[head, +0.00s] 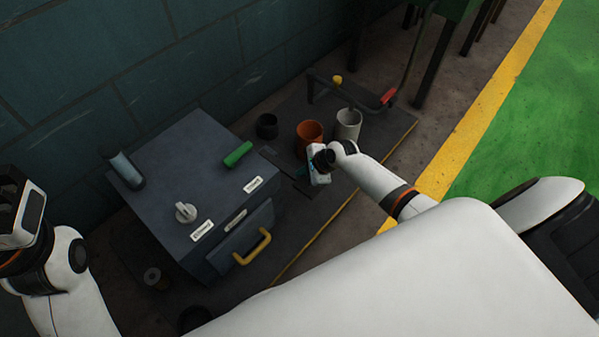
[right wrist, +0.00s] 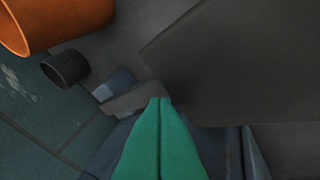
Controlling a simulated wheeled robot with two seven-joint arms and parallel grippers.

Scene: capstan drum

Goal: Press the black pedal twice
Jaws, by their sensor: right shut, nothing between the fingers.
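My right gripper (head: 312,169) is low over the dark platform, right of the grey-blue box. Its green fingertips (right wrist: 160,101) are shut together with nothing between them. A flat dark piece, which looks like the black pedal (head: 282,161), lies between the box and this gripper; my gripper partly hides it. In the right wrist view a large dark plate (right wrist: 240,60) fills the upper right, close beside the fingertips. I cannot tell whether it is the pedal or whether they touch. My left gripper (head: 18,208) is at the left edge, away from the pedal, its fingers unclear.
The box (head: 165,165) carries a white knob (head: 185,212), a green handle (head: 238,154) and a drawer with a yellow handle (head: 252,247). Behind my right gripper stand an orange cup (head: 309,131), a grey cup (head: 347,124) and a black cup (head: 267,126). A red-gripped lever (head: 388,96) is farther back.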

